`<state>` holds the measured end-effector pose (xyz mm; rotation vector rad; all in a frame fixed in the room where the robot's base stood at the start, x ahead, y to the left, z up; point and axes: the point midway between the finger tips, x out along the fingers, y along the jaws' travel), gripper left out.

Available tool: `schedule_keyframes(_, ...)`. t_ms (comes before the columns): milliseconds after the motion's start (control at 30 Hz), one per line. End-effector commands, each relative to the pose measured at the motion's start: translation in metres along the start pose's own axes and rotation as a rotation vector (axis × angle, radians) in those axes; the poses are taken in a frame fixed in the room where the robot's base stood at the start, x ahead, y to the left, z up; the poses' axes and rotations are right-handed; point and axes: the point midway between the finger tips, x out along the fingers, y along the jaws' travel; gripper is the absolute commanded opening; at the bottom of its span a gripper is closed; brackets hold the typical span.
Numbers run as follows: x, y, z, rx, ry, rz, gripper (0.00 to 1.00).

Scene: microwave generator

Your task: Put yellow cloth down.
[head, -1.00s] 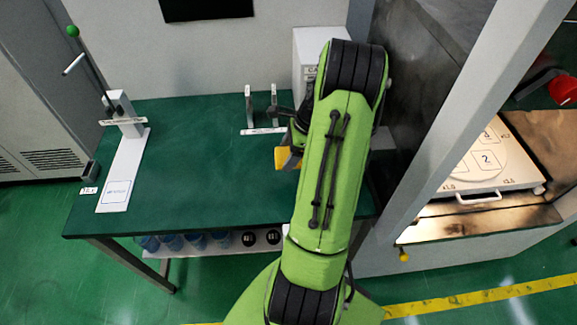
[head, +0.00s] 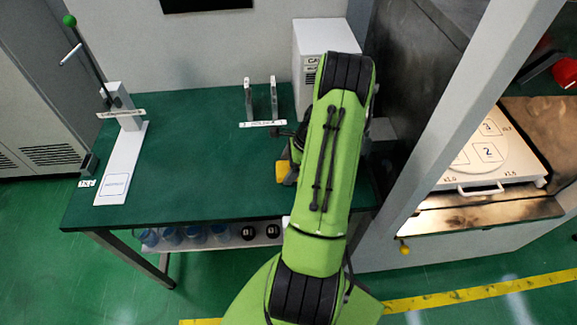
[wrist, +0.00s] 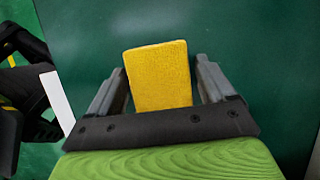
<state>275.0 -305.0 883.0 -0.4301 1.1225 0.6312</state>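The yellow cloth (wrist: 159,77) shows in the wrist view as a folded, block-like piece between the two fingers of my gripper (wrist: 160,68). The fingers stand wide apart, one on each side of it, with a narrow gap visible at least on the right. My gripper is open around the cloth. In the head view the cloth (head: 283,165) is a small yellow patch low over the right part of the green table (head: 190,190). My arm hides most of my gripper there. Whether the cloth's underside touches the table is hidden.
A small two-post holder (head: 262,123) stands behind the cloth, and a white box (head: 322,60) behind my arm. A lever stand (head: 125,140) is at the table's left. The middle of the table is clear. The open chamber (head: 480,185) is at right.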

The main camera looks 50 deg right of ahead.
Motion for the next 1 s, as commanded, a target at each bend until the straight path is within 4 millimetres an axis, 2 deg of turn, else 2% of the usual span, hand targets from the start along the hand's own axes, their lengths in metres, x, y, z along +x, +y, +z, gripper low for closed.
schedule_keyframes(33, 0.001, 0.002, -0.001, 0.003, 0.0, 0.007, 0.95)
schedule_keyframes(67, 0.001, 0.002, -0.001, 0.003, 0.0, 0.008, 0.99)
schedule_keyframes(267, 0.001, 0.004, -0.001, 0.005, 0.0, 0.011, 0.99)
schedule_keyframes(367, -0.006, 0.003, 0.001, 0.005, 0.0, 0.009, 0.99)
schedule_keyframes(467, -0.026, 0.001, 0.0, 0.005, 0.002, 0.004, 0.99)
schedule_keyframes(600, -0.067, 0.001, 0.001, 0.005, 0.002, 0.001, 0.99)
schedule_keyframes(733, -0.099, 0.001, 0.001, 0.005, 0.001, 0.002, 0.99)
schedule_keyframes(867, -0.117, 0.001, 0.001, 0.004, -0.001, 0.004, 0.99)
schedule_keyframes(1000, -0.123, 0.001, 0.001, 0.004, -0.002, 0.006, 0.99)
